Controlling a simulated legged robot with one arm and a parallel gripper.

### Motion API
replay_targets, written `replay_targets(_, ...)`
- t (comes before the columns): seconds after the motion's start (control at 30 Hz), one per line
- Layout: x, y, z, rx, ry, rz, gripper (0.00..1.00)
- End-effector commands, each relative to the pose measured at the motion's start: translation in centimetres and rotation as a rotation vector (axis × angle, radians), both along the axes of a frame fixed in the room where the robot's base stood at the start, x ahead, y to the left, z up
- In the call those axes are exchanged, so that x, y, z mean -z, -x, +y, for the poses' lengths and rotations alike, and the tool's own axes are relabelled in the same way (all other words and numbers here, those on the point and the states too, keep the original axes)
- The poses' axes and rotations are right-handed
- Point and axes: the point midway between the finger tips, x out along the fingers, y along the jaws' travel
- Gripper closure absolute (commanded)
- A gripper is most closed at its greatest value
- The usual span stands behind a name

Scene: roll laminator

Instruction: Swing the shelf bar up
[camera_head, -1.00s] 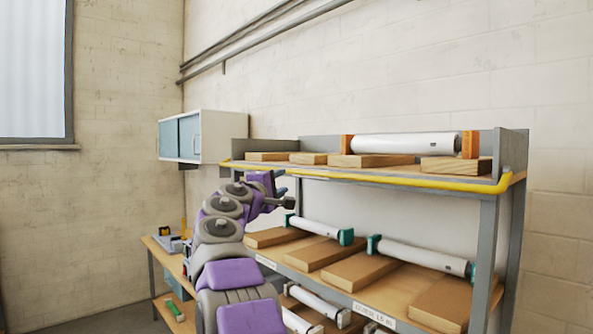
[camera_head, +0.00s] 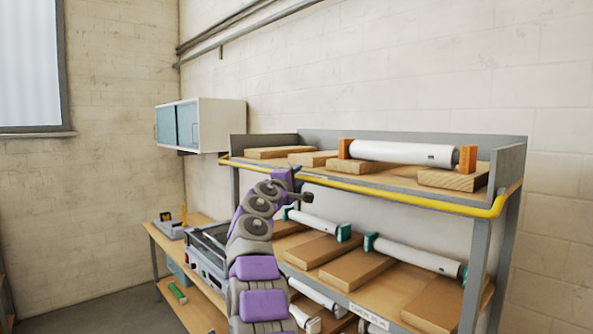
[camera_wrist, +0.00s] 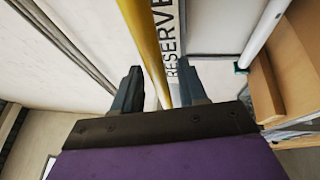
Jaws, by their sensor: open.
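The yellow shelf bar (camera_head: 372,189) runs along the front of the top shelf and bends back at its right end. It lies low, at the shelf board's edge. In the wrist view the bar (camera_wrist: 148,45) passes lengthwise between the two fingers of my gripper (camera_wrist: 164,88). The fingers are open, one on each side of the bar, with gaps visible; I see no grip on it.
The top shelf (camera_head: 400,180) holds a white roll with orange ends (camera_head: 405,152) and several wooden blocks. The middle shelf (camera_head: 385,298) holds white rolls with green ends. A wall cabinet (camera_head: 200,125) hangs at the left. A laminator (camera_head: 207,250) stands on a bench behind my arm.

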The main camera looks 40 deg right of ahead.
Motion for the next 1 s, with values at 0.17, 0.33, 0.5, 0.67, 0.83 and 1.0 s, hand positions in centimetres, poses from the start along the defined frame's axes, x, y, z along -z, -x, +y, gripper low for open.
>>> replay_targets(0.17,-0.08,-0.24,-0.47,0.000,-0.001,0.000,0.58)
replay_targets(0.33,-0.01,-0.27,-0.50,0.000,-0.001,0.000,0.58)
replay_targets(0.5,-0.01,-0.26,-0.50,0.000,-0.001,0.000,0.64)
replay_targets(0.67,-0.02,-0.26,-0.50,0.000,0.000,-0.001,0.79)
replay_targets(0.83,0.01,-0.26,-0.50,0.000,-0.001,0.000,0.95)
replay_targets(1.0,0.04,-0.27,-0.52,0.000,-0.001,0.000,1.00)
